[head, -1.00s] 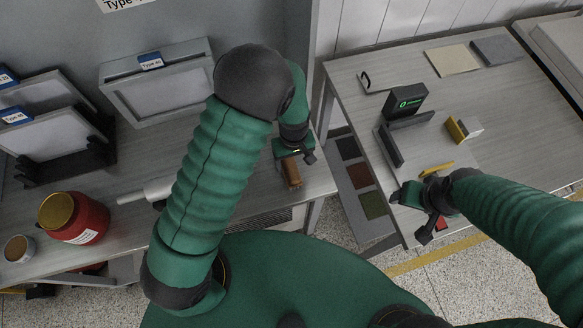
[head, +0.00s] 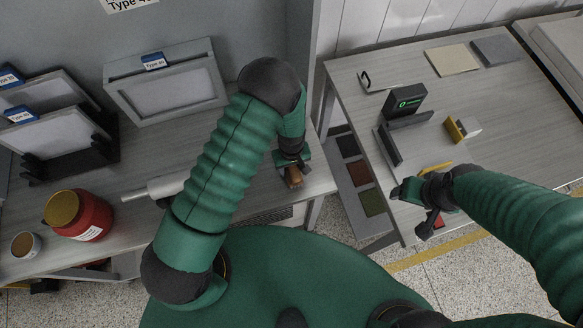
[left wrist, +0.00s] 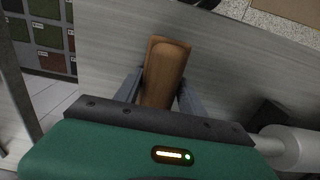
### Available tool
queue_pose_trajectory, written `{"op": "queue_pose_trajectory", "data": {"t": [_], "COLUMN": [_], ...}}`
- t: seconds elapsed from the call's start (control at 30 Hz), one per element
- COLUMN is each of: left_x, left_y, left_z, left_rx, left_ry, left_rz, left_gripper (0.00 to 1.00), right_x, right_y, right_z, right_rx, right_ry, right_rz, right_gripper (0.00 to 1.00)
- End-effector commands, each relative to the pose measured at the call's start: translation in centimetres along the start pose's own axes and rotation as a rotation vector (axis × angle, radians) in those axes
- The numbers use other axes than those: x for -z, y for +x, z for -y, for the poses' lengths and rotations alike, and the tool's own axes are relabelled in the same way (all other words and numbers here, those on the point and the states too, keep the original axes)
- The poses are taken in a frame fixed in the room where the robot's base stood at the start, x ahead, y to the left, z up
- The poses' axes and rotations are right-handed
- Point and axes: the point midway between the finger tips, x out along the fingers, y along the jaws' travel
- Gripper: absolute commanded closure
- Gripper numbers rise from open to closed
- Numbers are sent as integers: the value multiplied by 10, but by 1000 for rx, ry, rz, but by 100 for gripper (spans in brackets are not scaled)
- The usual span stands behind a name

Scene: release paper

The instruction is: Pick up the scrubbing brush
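The scrubbing brush (head: 293,178) shows as a brown wooden block on the left table near its right end. In the left wrist view the brush (left wrist: 166,72) lies between the two fingers of my left gripper (left wrist: 162,88). One finger is on each side of the wood; whether both touch it is hard to see. In the head view my left gripper (head: 291,165) points down over the brush and hides part of it. The brush's bristles are not visible. My right gripper (head: 421,209) hangs above the near-left corner of the right table, with its fingers spread apart.
On the left table stand a red jar (head: 79,215), a small cup (head: 26,245), a grey Type 40 frame (head: 168,85) and a white cylinder (head: 165,186). The right table holds a dark device with a green display (head: 407,103) and a yellow-and-white block (head: 463,128).

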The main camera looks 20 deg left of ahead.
Motion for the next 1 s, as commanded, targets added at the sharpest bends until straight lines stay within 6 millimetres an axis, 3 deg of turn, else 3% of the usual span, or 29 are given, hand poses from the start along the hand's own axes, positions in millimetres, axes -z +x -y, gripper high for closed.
{"op": "queue_pose_trajectory", "data": {"t": [0.03, 0.3, 0.37, 0.67, 0.93, 1.0], "left_x": [0, 0, 0, 1, 1, -14], "left_y": [0, 0, 0, -4, -34, -34], "left_z": [0, 0, 0, -1, -2, 4], "left_rx": [0, 0, 0, -1, -4, 0], "left_ry": [0, 0, 0, 0, 1, 2], "left_rz": [0, 0, 0, -1, -3, 2], "left_gripper": [61, 97, 100, 100, 100, 100], "right_x": [0, 0, 0, 0, -4, -4], "right_y": [0, 0, 0, 2, 15, 19], "right_z": [0, 0, 0, 0, 0, 0], "right_rx": [0, 0, 0, 0, 0, 0], "right_ry": [0, 0, 0, 0, 0, 0], "right_rz": [0, 0, 0, 0, 0, 0], "right_gripper": [32, 32, 32, 32, 32, 32]}}
